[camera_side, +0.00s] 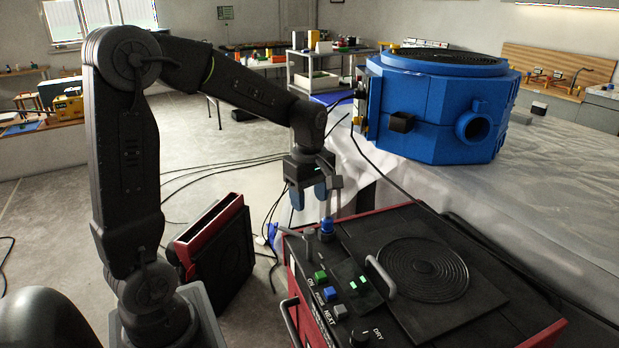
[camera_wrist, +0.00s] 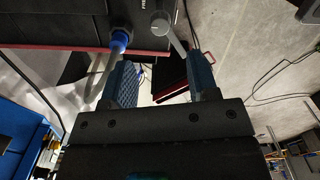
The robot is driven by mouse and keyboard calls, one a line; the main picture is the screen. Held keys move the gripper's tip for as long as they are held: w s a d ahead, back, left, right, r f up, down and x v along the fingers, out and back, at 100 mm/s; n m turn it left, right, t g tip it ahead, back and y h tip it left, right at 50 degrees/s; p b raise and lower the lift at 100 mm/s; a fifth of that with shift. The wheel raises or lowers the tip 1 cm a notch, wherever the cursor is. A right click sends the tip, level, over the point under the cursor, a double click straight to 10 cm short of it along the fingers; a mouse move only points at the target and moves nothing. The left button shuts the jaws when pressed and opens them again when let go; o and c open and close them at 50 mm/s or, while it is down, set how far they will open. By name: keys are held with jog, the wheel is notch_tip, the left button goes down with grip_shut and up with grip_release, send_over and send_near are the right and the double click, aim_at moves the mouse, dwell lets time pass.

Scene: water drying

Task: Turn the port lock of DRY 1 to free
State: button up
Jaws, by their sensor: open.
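The black and red unit (camera_side: 480,340) stands at the front right, with "ON", "NEXT" and "DRY" lettering on top. A grey lever (camera_side: 309,242), which looks like the port lock, stands at its far left corner. In the wrist view it is a round grey hub with an arm (camera_wrist: 162,24) slanting down and right, beside partly cut-off lettering that seems to start "FRE". A blue connector (camera_side: 327,225) sits next to it, also in the wrist view (camera_wrist: 119,40). My gripper (camera_side: 309,203) is open and empty above the lever, fingers pointing down.
A handle (camera_side: 380,277), a green button (camera_side: 320,276), blue button (camera_side: 330,293) and grey knob (camera_side: 359,338) are on the unit's top. A red-edged black panel (camera_side: 222,250) stands on the floor at left. A blue drum-like unit (camera_side: 440,110) sits on the covered table behind.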

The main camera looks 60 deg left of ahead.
notch_tip(320, 180, up, 5)
dwell(0.3)
